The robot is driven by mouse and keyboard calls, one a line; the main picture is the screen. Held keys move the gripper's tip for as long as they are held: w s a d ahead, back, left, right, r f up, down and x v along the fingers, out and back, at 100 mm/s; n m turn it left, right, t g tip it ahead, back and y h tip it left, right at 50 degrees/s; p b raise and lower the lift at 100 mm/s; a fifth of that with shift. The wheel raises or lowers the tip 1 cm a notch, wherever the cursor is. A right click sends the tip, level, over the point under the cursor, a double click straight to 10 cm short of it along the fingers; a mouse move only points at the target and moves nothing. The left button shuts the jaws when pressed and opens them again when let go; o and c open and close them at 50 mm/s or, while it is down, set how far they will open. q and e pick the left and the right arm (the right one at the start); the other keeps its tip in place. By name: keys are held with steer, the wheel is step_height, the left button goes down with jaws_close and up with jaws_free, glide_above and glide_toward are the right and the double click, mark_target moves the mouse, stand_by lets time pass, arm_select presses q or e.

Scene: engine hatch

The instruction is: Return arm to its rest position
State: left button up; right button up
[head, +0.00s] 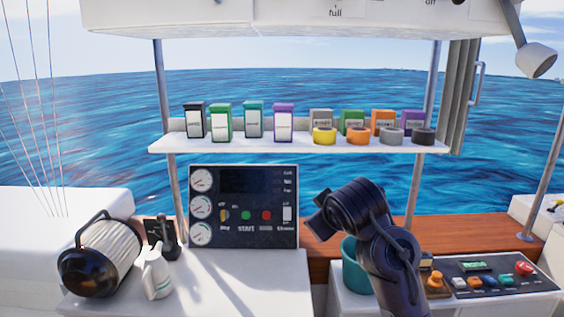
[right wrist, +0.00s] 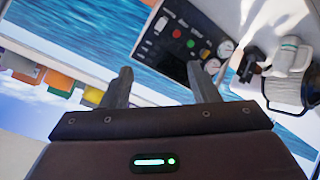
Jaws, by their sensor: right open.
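My right arm rises from the lower right in the head view. Its dark gripper end (head: 318,217) is raised in front of the wooden ledge, right of the engine panel (head: 244,243). In the right wrist view the two fingers of my right gripper (right wrist: 161,88) are apart with nothing between them. The engine panel (right wrist: 180,42) with its gauges and buttons appears tilted beyond the fingers, not touched. My left gripper is in neither view.
A shelf (head: 290,143) holds several boxes and tape rolls. A teal cup (head: 354,268) stands behind my right arm, beside a button console (head: 490,276). The white counter (head: 250,285) below the panel is clear.

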steer(key=s+d+f+m+g, duration=0.25)
steer(key=s+f, duration=0.35)
steer(key=f, duration=0.4)
steer(key=s+d+f+m+g, duration=0.1)
steer(key=s+d+f, duration=0.3)
steer(key=f, duration=0.5)
steer(key=s+d+f+m+g, duration=0.15)
steer(key=s+f, duration=0.35)
steer(key=s, duration=0.6)
steer(key=s+d+f+m+g, duration=0.1)
steer(key=s+d+f+g, duration=0.1)
steer(key=s+f, duration=0.65)
steer(key=s+f+g, duration=0.1)
steer(key=s+f, duration=0.1)
steer(key=f, duration=1.1)
steer(key=s+f+g, duration=0.1)
steer(key=s+f, duration=0.1)
steer(key=f, duration=1.1)
steer(key=s+d+f, duration=0.2)
steer(key=s+f, duration=0.7)
steer(key=s, duration=0.1)
steer(key=s+d+f+g+h, duration=0.1)
steer(key=s+d+f, duration=0.1)
steer(key=s+f, duration=0.7)
steer(key=shift+s+f, duration=0.35)
steer(key=shift+f, duration=0.35)
